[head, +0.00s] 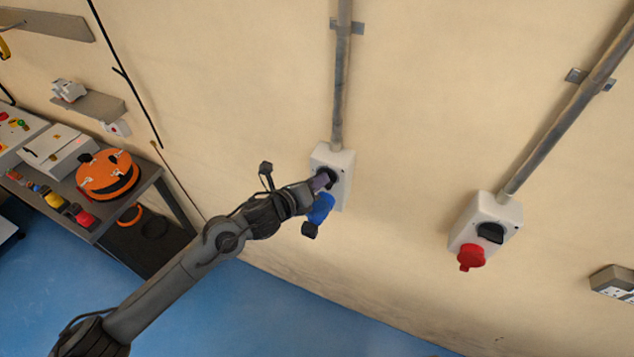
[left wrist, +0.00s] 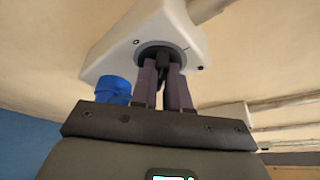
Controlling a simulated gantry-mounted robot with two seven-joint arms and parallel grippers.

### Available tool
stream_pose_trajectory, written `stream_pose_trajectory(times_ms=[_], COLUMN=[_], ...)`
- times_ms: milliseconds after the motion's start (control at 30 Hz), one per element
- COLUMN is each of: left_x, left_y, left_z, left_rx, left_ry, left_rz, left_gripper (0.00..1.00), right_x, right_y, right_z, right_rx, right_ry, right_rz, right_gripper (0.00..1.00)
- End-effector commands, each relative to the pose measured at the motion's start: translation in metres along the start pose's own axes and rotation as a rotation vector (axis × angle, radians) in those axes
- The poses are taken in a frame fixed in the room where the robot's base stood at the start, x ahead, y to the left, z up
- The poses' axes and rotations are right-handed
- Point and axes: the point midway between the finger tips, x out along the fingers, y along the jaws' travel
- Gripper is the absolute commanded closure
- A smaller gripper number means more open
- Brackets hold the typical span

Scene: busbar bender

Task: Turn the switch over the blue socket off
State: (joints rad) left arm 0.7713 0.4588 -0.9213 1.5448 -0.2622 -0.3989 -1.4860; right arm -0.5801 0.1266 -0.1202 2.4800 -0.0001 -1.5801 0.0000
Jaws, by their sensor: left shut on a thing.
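The white switch box with the blue socket (head: 320,210) is mounted on the wall, right of centre in the head view. Its dark rotary switch (head: 331,174) sits above the socket. My left gripper (head: 321,181) is at the switch, its purple-grey fingers closed on the knob. In the left wrist view, the left gripper (left wrist: 163,85) has one finger on each side of the dark switch knob (left wrist: 162,62), in front of the white box (left wrist: 110,62). The blue socket (left wrist: 112,88) shows left of the fingers. Most of the knob is hidden by the fingers. My right gripper is not visible.
A second white box (head: 490,212) with a black switch and a red socket (head: 470,256) is on the wall to the right. Conduits (head: 341,80) run up from both boxes. A workbench with an orange reel (head: 107,175) stands at the left. The wall between the boxes is clear.

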Motion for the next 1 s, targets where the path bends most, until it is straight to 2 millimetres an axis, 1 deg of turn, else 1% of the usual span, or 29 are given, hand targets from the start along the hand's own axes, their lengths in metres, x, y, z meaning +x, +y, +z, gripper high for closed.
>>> stream_pose_trajectory(times_ms=[33,267,600,800,1000], left_x=[0.001,0.001,0.002,0.003,0.003], left_y=[0.002,0.007,0.012,0.013,0.014], left_z=[-0.002,-0.004,-0.006,-0.006,-0.006], left_rx=[-0.023,-0.185,-0.480,-0.628,-0.737], left_ry=[-0.002,-0.001,0.000,0.000,-0.001], left_rz=[-0.011,-0.078,-0.201,-0.262,-0.307], left_gripper=[1.00,1.00,1.00,1.00,1.00], right_x=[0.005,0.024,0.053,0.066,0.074], right_y=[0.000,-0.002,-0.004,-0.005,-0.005], right_z=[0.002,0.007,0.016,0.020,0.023], right_rx=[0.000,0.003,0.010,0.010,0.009], right_ry=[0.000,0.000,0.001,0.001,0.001], right_rz=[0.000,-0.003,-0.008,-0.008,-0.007], right_gripper=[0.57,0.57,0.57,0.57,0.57])
